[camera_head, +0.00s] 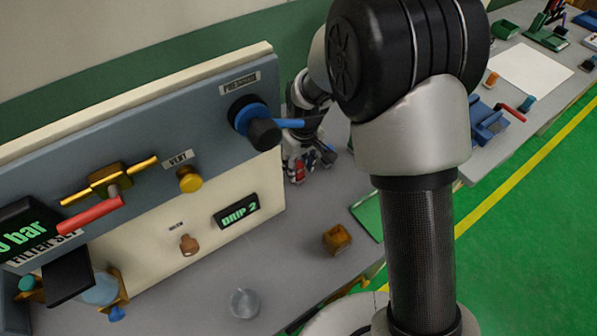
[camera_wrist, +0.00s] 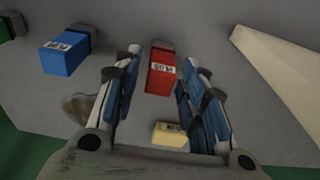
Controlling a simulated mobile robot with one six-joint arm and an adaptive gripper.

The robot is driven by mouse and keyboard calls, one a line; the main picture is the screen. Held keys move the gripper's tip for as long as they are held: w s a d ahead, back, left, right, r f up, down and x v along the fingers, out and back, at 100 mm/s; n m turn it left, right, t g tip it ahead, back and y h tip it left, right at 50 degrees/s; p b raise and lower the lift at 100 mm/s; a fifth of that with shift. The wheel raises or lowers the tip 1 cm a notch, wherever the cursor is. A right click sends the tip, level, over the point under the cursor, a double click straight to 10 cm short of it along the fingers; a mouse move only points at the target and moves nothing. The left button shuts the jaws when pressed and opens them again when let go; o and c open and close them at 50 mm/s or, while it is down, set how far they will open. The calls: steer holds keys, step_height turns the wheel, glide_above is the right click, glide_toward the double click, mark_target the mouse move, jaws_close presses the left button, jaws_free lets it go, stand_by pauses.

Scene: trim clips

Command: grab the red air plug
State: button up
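The red air plug (camera_wrist: 160,76), a block with a white label, lies on the grey bench top in the wrist view. It shows in the gap between the two fingers of my gripper (camera_wrist: 161,62), with grey space on both sides of it. The fingers are apart, and I see no grip on the plug. How far the fingertips are above it is hard to tell. In the head view my gripper (camera_head: 305,160) is low over the bench behind the panel's right end, where a small patch of red shows among the fingers.
A blue plug (camera_wrist: 66,56) lies left of the fingers and a yellow plug (camera_wrist: 170,134) lies nearer the palm. A green block (camera_wrist: 12,26) is at the far left. A cream board edge (camera_wrist: 275,72) stands right. The grey-blue panel (camera_head: 140,130) stands left of my arm.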

jaws_close()
stand_by(0.3)
